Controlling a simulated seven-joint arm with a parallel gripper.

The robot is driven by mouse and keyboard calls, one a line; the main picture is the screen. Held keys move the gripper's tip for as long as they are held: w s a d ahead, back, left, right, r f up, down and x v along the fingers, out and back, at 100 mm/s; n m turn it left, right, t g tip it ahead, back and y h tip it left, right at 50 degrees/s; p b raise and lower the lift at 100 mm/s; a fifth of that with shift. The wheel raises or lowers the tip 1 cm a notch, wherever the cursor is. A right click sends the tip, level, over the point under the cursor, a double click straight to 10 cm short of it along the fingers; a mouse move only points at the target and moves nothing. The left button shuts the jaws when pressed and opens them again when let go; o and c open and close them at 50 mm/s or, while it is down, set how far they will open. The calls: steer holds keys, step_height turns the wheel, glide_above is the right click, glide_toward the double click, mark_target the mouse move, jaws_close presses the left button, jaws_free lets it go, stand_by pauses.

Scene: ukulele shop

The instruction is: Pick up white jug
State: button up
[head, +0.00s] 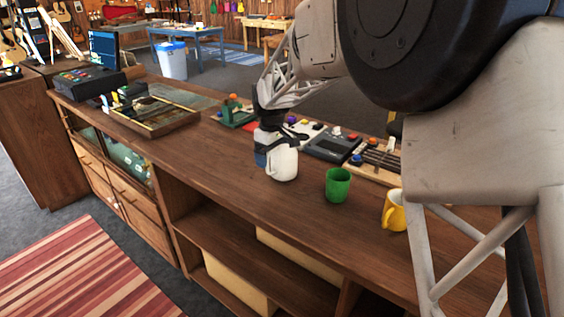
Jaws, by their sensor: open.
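The white jug (284,165) stands upright on the wooden counter (230,180), near the middle of the head view. My gripper (279,139) is at the jug's top, its dark fingers open and pointing down. The fingers overlap the jug's upper part in the picture, hiding its rim. I cannot tell whether they touch it or whether the jug lies between them.
A blue-grey item (260,156) shows just left of the jug. A green cup (338,184) and a yellow mug (394,212) stand to its right. Pedals and a dark device (332,145) line the back edge.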

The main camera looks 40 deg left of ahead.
stand_by(0.4)
steer(key=c, duration=1.4)
steer(key=shift+r, duration=5.1)
